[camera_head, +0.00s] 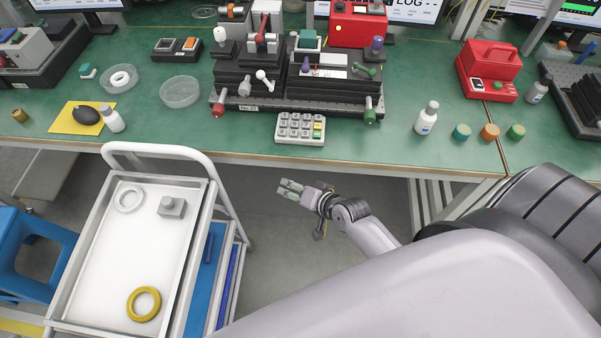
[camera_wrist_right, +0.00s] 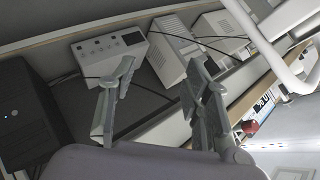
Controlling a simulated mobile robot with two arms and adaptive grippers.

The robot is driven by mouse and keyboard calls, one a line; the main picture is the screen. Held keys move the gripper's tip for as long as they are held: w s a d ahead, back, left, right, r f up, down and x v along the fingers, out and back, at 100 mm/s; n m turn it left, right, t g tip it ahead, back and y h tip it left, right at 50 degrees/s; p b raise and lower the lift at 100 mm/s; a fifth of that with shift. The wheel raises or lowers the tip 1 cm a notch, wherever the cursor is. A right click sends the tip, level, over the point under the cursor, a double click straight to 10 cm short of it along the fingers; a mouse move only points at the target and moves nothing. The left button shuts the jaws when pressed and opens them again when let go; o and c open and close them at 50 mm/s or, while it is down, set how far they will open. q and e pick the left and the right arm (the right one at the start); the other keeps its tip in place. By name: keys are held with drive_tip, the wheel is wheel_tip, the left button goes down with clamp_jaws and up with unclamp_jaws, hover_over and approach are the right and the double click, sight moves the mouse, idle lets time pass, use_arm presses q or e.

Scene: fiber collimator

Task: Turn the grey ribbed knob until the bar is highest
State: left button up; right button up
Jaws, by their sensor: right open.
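A small grey knob (camera_head: 245,86) shows on the front of the black stepped instrument (camera_head: 290,106) on the green bench; its ribs are too small to make out. Other knobs there include a red one (camera_head: 218,109) and a green one (camera_head: 370,114). No bar can be made out clearly; the monitors (camera_head: 400,10) are cut off at the top edge. My right gripper (camera_head: 289,189) is open and empty, in front of the bench edge and well apart from the knob. In the right wrist view its two fingers (camera_wrist_right: 158,82) are spread with nothing between them. My left gripper is not in view.
A white keypad (camera_head: 300,128) lies at the bench (camera_head: 230,146) front, with a white bottle (camera_head: 427,118) to its right. A white trolley (camera_head: 150,240) stands at left. The wrist view shows a white box (camera_wrist_right: 110,48) and a black case (camera_wrist_right: 30,115).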

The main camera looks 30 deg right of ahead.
drive_tip(key=shift+s+d+f+n+g, duration=0.1)
drive_tip(key=shift+s+f+g, duration=0.1)
drive_tip(key=shift+f, duration=0.35)
drive_tip(key=shift+s+d+f+n+g, duration=0.1)
drive_tip(key=shift+s+f, duration=0.05)
drive_tip(key=shift+f, duration=0.45)
drive_tip(key=shift+s+d+f+n+g, duration=0.1)
drive_tip(key=shift+s+f, duration=0.1)
drive_tip(key=shift+f, duration=0.35)
idle(0.5)
